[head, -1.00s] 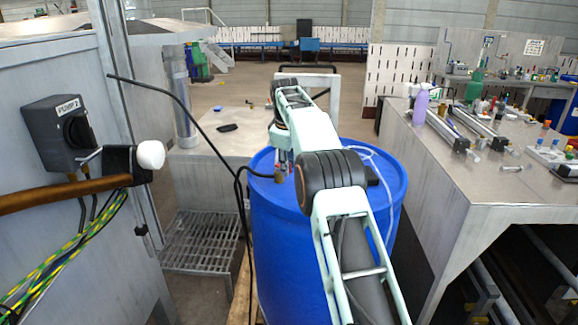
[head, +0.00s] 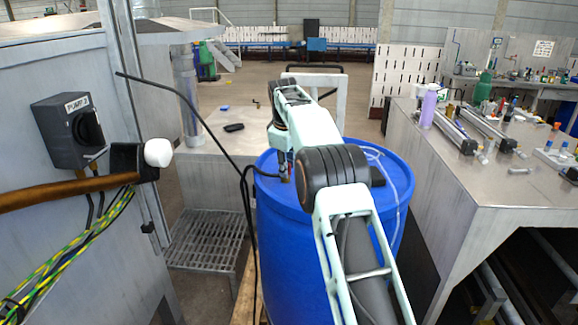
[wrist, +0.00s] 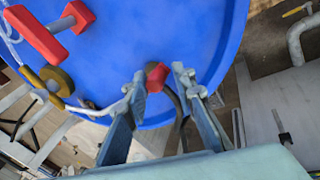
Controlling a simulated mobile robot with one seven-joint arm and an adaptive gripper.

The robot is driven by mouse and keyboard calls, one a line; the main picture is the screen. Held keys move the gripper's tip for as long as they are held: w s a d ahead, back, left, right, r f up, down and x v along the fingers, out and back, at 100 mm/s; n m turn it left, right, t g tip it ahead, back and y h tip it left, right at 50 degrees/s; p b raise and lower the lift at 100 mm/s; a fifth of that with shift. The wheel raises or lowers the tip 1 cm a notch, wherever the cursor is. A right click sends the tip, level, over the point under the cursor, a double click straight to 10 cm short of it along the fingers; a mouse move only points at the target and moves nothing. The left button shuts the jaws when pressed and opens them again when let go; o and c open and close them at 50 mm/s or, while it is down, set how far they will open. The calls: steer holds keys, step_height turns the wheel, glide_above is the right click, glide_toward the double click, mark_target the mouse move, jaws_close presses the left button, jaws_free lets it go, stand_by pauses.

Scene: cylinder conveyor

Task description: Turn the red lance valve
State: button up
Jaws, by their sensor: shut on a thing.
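My gripper (wrist: 160,82) is at the blue drum (wrist: 205,35) in the wrist view. Its two fingers are closed on a small red part, which looks like the red lance valve handle (wrist: 157,76). In the head view the blue drum (head: 285,240) stands upright in the middle, with a black hose (head: 215,135) running to the fitting on its lid. A second red part (wrist: 40,35) with a grey bar shows at the upper left of the wrist view, near a brass fitting (wrist: 55,80).
A grey cabinet with a PUMP 2 switch (head: 70,130) and a white knob (head: 158,152) stands at the left. A metal workbench (head: 440,170) with bottles and cylinders is at the right. A grated step (head: 205,240) is left of the drum. Floor behind is open.

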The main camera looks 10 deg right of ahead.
steer(key=shift+a, duration=0.15)
steer(key=shift+a+r+p, duration=0.1)
steer(key=shift+a+p, duration=0.1)
steer(key=shift+p, duration=0.25)
steer(key=shift+a, duration=0.3)
steer(key=shift+p, duration=0.3)
steer(key=o, duration=1.6)
steer(key=shift+c, duration=0.2)
steer(key=p+v, duration=0.1)
steer(key=v, duration=0.3)
steer(key=shift+s+r+p, duration=0.1)
steer(key=shift+r+p, duration=0.25)
steer(key=shift+r, duration=0.05)
